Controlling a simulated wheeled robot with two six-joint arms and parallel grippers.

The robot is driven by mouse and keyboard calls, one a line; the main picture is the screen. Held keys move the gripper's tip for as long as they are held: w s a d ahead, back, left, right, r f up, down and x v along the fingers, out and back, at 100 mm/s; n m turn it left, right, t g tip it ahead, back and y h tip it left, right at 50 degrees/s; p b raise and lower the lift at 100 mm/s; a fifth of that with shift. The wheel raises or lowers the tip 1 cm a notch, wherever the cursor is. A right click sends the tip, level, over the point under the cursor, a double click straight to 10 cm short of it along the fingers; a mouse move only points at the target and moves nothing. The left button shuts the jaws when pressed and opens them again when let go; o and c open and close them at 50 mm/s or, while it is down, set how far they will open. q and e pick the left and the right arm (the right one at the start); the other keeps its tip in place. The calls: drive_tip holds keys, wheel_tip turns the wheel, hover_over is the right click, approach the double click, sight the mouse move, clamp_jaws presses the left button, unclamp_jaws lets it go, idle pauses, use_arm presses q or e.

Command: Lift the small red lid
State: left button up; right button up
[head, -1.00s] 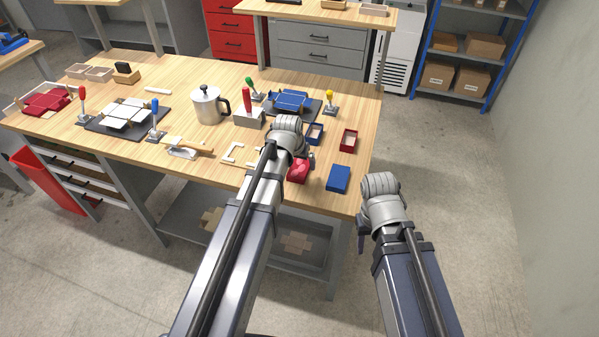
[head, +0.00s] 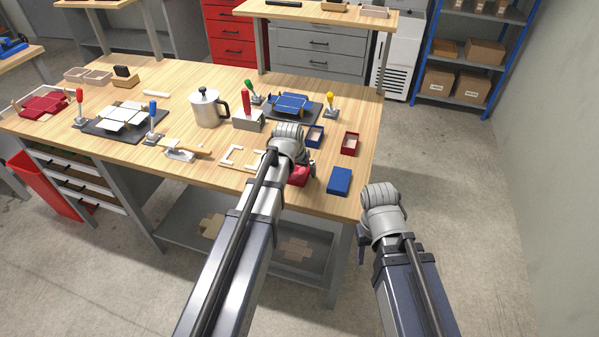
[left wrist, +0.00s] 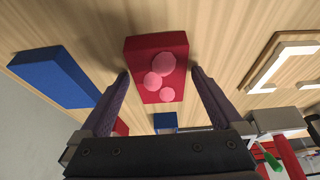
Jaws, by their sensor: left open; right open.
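The small red lid (head: 299,177) lies on the bench near its front edge, partly hidden by my left arm in the head view. In the left wrist view the red lid (left wrist: 140,50) is a red block with several pink round spots on it. My left gripper (left wrist: 160,74) is open, with one finger on each side of the lid's near end; I cannot tell whether they touch it. In the head view my left gripper (head: 308,168) is mostly hidden behind its wrist. My right gripper (head: 362,243) is open and empty, off the bench's front right.
A blue lid (head: 340,181) lies right of the red lid. An open red box (head: 350,143) and an open blue box (head: 314,136) stand behind. A cream frame (head: 240,157) lies to the left, and a metal pot (head: 206,108) stands farther back.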

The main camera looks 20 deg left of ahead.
sight(299, 171)
use_arm(q)
drive_tip(key=shift+c, duration=0.2)
drive_tip(key=c, duration=1.2)
drive_tip(key=shift+r, duration=0.1)
wheel_tip(299, 171, up, 10)
drive_tip(key=p, duration=1)
drive_tip(key=shift+r+p, duration=0.15)
drive_tip(key=shift+p, duration=0.15)
drive_tip(key=shift+s, duration=0.1)
